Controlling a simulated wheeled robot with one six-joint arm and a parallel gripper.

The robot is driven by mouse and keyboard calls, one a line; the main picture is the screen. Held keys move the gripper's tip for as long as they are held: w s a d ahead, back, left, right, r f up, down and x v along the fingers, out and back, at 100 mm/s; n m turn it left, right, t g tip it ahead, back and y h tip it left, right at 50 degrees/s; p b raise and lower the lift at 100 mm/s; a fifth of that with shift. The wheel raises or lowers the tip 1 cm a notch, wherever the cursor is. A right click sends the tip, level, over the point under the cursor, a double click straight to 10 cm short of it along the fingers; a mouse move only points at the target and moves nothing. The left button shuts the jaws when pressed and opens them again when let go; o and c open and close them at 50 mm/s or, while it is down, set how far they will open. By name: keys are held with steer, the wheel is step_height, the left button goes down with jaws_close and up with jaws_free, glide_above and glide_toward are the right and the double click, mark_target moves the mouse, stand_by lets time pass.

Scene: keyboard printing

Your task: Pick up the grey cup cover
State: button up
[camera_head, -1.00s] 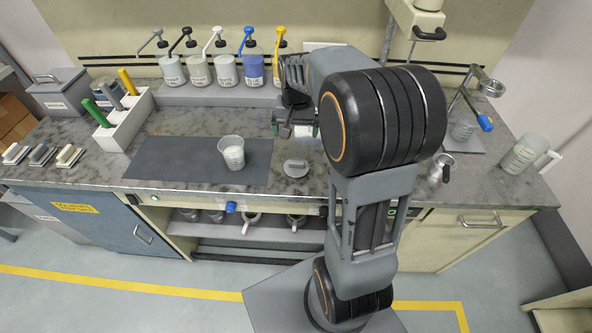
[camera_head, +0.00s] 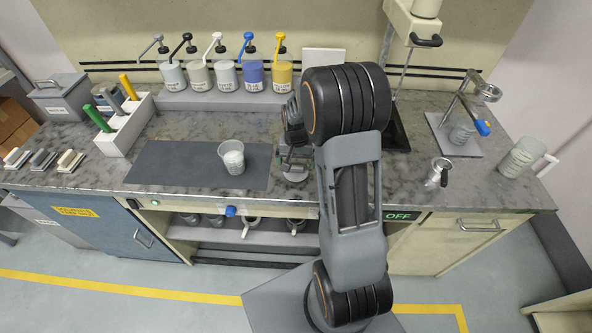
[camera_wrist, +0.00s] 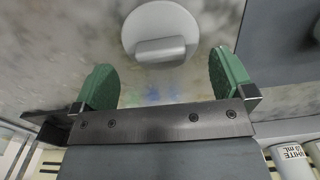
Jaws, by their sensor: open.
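The grey cup cover (camera_wrist: 160,28) is a round light-grey disc with a raised bar handle. In the wrist view it lies on the marble counter at the top middle, just beyond the fingertips and centred between them. In the head view it (camera_head: 294,173) shows partly under my gripper, right of the dark mat. My gripper (camera_wrist: 161,85) has two green-padded fingers spread wide with nothing between them. In the head view my gripper (camera_head: 296,155) is partly hidden by my arm. The fingers appear apart from the cover.
A clear cup with white contents (camera_head: 232,157) stands on the dark mat (camera_head: 175,165), left of my gripper. Pump bottles (camera_head: 228,76) stand along the back.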

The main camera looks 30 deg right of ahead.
mark_target(296, 166)
steer(key=shift+f, duration=1.55)
steer(key=shift+c, duration=0.3)
steer(key=c, duration=0.6)
steer(key=shift+o, duration=0.2)
steer(key=shift+r, duration=0.1)
